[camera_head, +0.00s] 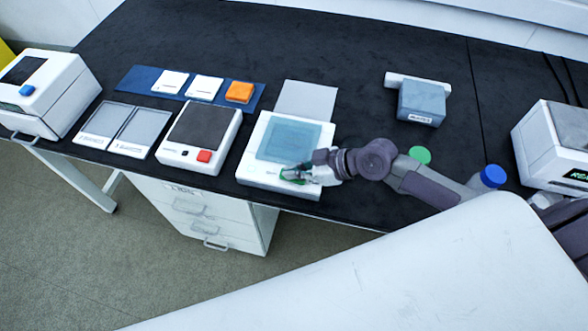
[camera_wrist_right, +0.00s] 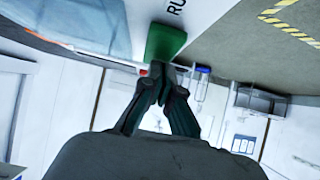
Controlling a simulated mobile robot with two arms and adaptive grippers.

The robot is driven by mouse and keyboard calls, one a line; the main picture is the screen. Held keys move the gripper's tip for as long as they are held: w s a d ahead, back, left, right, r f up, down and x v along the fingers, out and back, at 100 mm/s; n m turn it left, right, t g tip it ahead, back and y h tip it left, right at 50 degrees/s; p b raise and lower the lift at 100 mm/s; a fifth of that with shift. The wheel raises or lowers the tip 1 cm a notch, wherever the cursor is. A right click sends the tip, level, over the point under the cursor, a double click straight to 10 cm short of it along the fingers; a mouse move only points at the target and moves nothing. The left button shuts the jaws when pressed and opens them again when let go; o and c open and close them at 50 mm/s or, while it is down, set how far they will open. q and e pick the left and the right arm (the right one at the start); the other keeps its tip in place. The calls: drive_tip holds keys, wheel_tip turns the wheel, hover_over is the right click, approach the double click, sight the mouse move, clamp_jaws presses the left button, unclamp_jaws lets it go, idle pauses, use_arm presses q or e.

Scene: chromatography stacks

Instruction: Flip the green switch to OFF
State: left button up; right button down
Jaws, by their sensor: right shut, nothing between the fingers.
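The green switch (camera_head: 289,175) is on the front edge of a white device (camera_head: 257,172) with a blue-grey top panel. In the right wrist view the green switch (camera_wrist_right: 165,42) is large, beside dark letters reading "RU". My right gripper (camera_head: 303,172) reaches in from the right, low over the device's front right part. In its wrist view the fingers (camera_wrist_right: 163,72) are shut with nothing between them, their tips at or very near the switch's lower end. I cannot tell whether they touch it. The switch's tilt is unclear. My left gripper is not in view.
Left of the device stands a white unit with a red button (camera_head: 204,156). A blue mat (camera_head: 136,79) carries white and orange blocks. A grey box (camera_head: 421,102), a green cap (camera_head: 420,155) and a blue cap (camera_head: 493,176) are to the right. The dark table is clear behind.

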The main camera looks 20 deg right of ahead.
drive_tip(key=shift+r+p, duration=0.15)
drive_tip(key=shift+p, duration=0.45)
drive_tip(key=shift+a+f+h, duration=0.1)
drive_tip(key=shift+f+h, duration=0.15)
drive_tip(key=shift+h, duration=0.05)
drive_tip(key=shift+f, duration=0.1)
drive_tip(key=shift+s+d+f, duration=0.2)
drive_tip(key=shift+s+d, duration=0.3)
drive_tip(key=shift+d, duration=0.15)
